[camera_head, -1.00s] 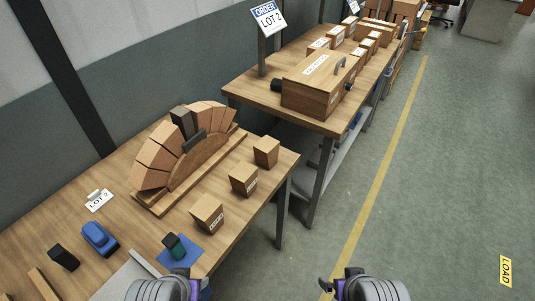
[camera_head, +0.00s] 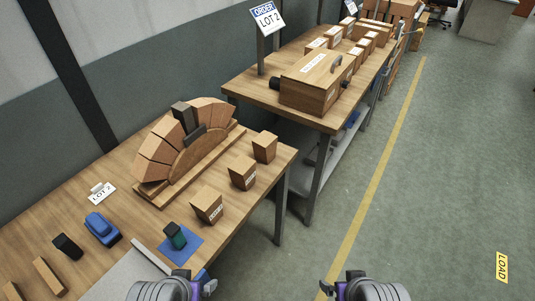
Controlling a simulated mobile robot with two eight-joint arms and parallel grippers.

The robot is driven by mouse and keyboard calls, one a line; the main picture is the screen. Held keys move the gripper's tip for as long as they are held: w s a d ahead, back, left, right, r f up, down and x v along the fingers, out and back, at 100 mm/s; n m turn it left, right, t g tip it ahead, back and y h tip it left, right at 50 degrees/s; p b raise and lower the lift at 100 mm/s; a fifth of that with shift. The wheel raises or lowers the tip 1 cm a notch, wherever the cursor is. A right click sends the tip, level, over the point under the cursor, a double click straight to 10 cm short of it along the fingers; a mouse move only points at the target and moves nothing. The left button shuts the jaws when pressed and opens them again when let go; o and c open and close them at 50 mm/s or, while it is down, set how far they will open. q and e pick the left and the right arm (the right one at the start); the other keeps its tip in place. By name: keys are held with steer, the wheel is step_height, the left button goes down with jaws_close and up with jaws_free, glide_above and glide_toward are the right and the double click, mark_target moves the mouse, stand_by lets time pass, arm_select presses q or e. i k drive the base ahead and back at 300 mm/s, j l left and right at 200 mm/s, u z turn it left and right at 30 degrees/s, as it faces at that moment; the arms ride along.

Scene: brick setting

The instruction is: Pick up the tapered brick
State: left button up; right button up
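Three tapered bricks stand apart in a row along the right edge of the near wooden bench: a near one (camera_head: 207,205), a middle one (camera_head: 242,173) and a far one (camera_head: 264,147). They are tan, wider at the top, and the nearer two show white labels. An arch of wedge bricks (camera_head: 158,152) with a dark block at its top stands behind them on a wooden base. My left gripper (camera_head: 198,283) and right gripper (camera_head: 340,284) are at the bottom edge, apart from every brick. Their finger gaps are not clear.
A wooden box (camera_head: 315,80) sits on the farther bench.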

mark_target(265, 145)
steer(key=i+l+z, duration=0.15)
steer(key=i+l, duration=0.2)
steer(key=i, duration=0.15)
steer(key=i+l+z, duration=0.2)
steer(key=i, duration=0.3)
